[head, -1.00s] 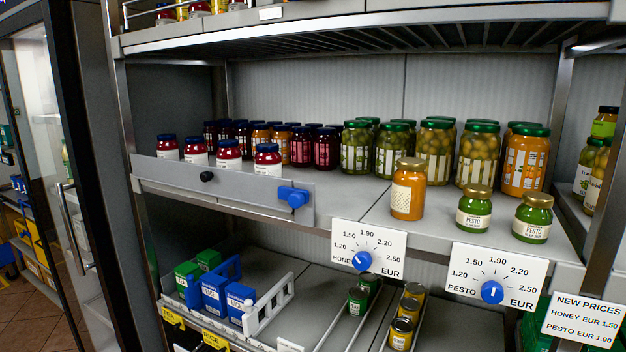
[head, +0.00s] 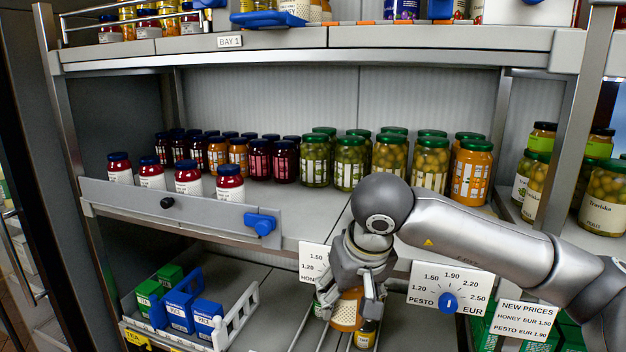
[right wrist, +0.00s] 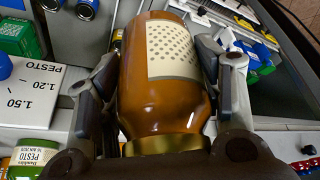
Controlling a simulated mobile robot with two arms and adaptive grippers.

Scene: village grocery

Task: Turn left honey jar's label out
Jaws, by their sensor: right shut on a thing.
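The honey jar (head: 346,314), amber with a cream dotted label, is in my right gripper (head: 350,300) in the head view. It hangs in front of the shelf edge, beside the honey price sign (head: 312,262). In the right wrist view the jar (right wrist: 165,100) sits between both fingers, its gold lid (right wrist: 165,145) toward the palm. The dotted label (right wrist: 172,48) faces the wrist camera; no words are readable on it. My right gripper is shut on the jar. My left gripper is not in view.
A pesto jar (right wrist: 33,155) stands near the pesto sign (head: 450,288). Olive jars (head: 388,155) and dark jars line the back of the shelf (head: 300,215). A grey rail with a blue clamp (head: 262,224) borders the left front. Lower bins hold green and blue boxes (head: 208,318).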

